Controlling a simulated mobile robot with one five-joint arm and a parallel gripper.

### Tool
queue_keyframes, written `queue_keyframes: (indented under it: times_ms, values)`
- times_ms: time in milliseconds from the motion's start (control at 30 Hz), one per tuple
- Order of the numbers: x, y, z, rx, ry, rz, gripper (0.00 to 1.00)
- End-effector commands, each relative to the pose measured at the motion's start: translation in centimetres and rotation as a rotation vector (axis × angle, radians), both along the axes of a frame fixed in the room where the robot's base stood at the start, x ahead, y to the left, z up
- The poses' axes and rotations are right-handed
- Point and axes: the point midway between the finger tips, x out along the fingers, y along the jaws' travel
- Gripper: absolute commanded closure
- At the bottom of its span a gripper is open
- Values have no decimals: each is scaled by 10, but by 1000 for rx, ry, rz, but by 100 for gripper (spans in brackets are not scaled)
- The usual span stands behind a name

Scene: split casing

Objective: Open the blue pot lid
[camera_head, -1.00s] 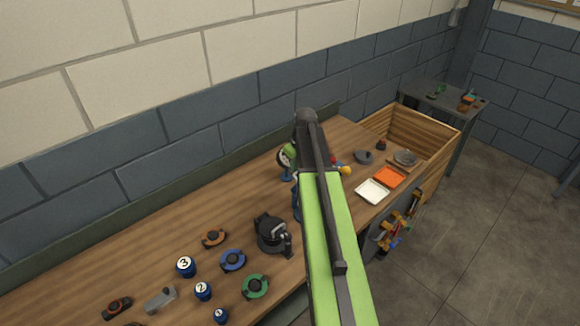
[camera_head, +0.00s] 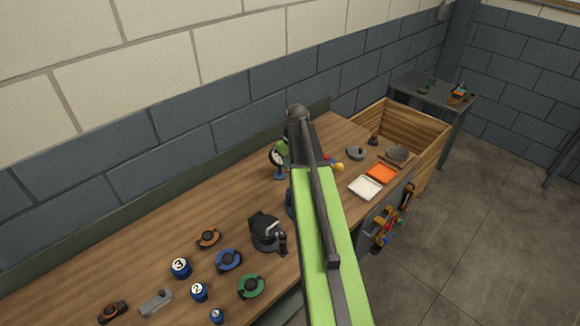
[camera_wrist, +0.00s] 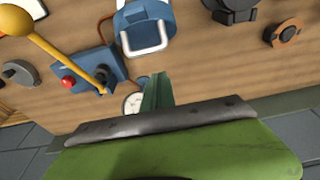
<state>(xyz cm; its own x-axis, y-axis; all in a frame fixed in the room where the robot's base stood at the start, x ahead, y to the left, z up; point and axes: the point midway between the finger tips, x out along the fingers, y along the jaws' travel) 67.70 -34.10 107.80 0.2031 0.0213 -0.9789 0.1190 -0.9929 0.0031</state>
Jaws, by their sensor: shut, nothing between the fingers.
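A blue container with a white U-shaped handle (camera_wrist: 148,28) stands on the wooden bench at the top of the wrist view; I take it for the blue pot with its lid. In the head view only a blue sliver (camera_head: 290,204) shows beside my arm, the rest hidden behind it. My gripper (camera_wrist: 157,92) shows as a green finger at the middle of the wrist view. It is shut and empty, below the white handle in the picture and apart from it. A flat blue round piece with a black knob (camera_head: 228,261) lies farther left on the bench.
A round white-faced gauge (camera_wrist: 133,103) is close beside my gripper. A blue box with a red button (camera_wrist: 67,83) and a yellow-ended lever (camera_wrist: 15,20) stand left of it. A black casing (camera_head: 267,231) stands nearby. The wall runs behind the bench.

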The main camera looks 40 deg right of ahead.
Motion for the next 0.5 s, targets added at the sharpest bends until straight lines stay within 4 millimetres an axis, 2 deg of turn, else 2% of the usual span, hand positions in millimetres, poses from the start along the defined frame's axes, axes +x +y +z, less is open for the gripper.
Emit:
queue_keyframes:
  times_ms: [33,67,100,300,400,500]
  values:
    - [10,1,2,0,0,2,100]
    - [11,1,9,0,0,0,100]
    - [2,1,24,0,0,-2,100]
    - [-19,-1,70,1,0,-3,100]
    - [-28,-3,86,1,0,-3,100]
    - [-33,-4,94,0,0,-2,100]
